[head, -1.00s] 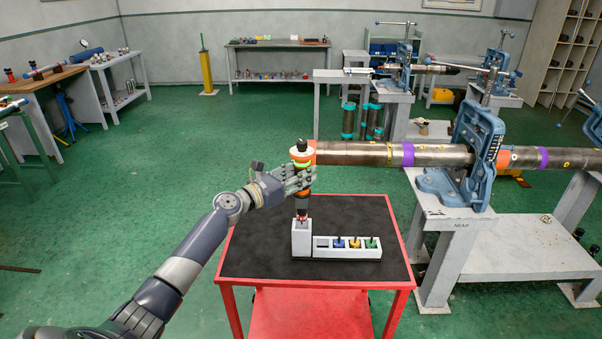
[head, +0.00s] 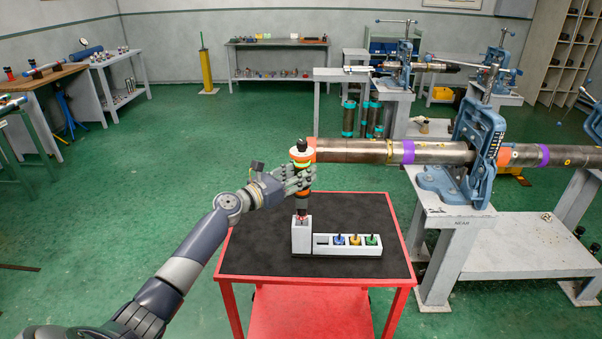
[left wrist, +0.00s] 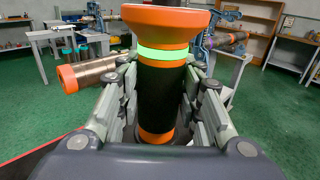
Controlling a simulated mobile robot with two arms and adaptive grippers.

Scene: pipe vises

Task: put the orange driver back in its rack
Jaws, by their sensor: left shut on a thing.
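The orange driver (head: 301,160) stands upright in my left gripper (head: 303,178), with a dark cap on top and a green band below its orange collar. In the left wrist view the fingers close on both sides of the driver's black grip (left wrist: 160,100). The rack (head: 347,252) is pale, with a taller block (head: 301,238) at its left end. The driver's lower tip is right at the top of that block. I cannot tell whether the tip is inside it. My right gripper is not in view.
The rack's low row holds a blue (head: 339,239), a yellow (head: 355,240) and a green piece (head: 372,240), with a dark empty slot (head: 321,240) at left. The red cart (head: 320,281) has a black top. A long pipe (head: 360,152) in a blue vise (head: 472,150) ends behind the driver.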

